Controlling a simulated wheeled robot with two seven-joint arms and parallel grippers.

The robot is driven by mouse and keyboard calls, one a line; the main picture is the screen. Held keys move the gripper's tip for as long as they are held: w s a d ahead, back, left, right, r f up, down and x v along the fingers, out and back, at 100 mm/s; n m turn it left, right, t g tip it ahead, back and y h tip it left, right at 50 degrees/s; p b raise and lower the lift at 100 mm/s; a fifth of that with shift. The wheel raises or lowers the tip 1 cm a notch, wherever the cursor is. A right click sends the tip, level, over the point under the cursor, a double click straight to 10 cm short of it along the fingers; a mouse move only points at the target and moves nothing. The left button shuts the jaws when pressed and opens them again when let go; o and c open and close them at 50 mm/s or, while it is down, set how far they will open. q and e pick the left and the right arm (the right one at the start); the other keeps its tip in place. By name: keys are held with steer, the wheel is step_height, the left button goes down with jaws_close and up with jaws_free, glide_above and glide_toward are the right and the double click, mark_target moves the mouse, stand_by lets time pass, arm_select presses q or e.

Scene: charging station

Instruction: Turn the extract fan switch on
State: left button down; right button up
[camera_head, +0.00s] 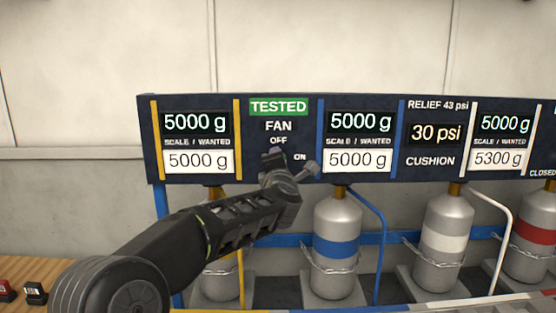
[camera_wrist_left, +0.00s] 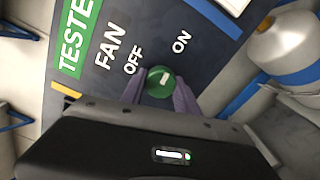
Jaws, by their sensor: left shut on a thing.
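The fan switch is a round green knob (camera_wrist_left: 160,82) with a short white mark, on the dark panel (camera_head: 390,175) under the words FAN, OFF and ON. In the wrist view the mark lies roughly crosswise; I cannot tell surely which label it points to. My left gripper (camera_head: 291,164) is at the panel just below the FAN label, and its fingers hide the knob in the head view. In the wrist view the left gripper (camera_wrist_left: 160,92) has one finger on each side of the knob and is shut on it. My right gripper is not in view.
Several grey cylinders, one with a blue band (camera_head: 337,247), stand chained below the panel. A blue hose (camera_head: 376,225) hangs right of the gripper. Small red and black items lie bottom left.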

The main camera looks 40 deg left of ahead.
arm_select(q)
steer(key=shift+m, duration=0.4)
steer(key=c, duration=0.9)
jaws_free()
steer(key=b+v, duration=0.2)
steer(key=v, duration=0.5)
steer(key=shift+s+d, duration=0.3)
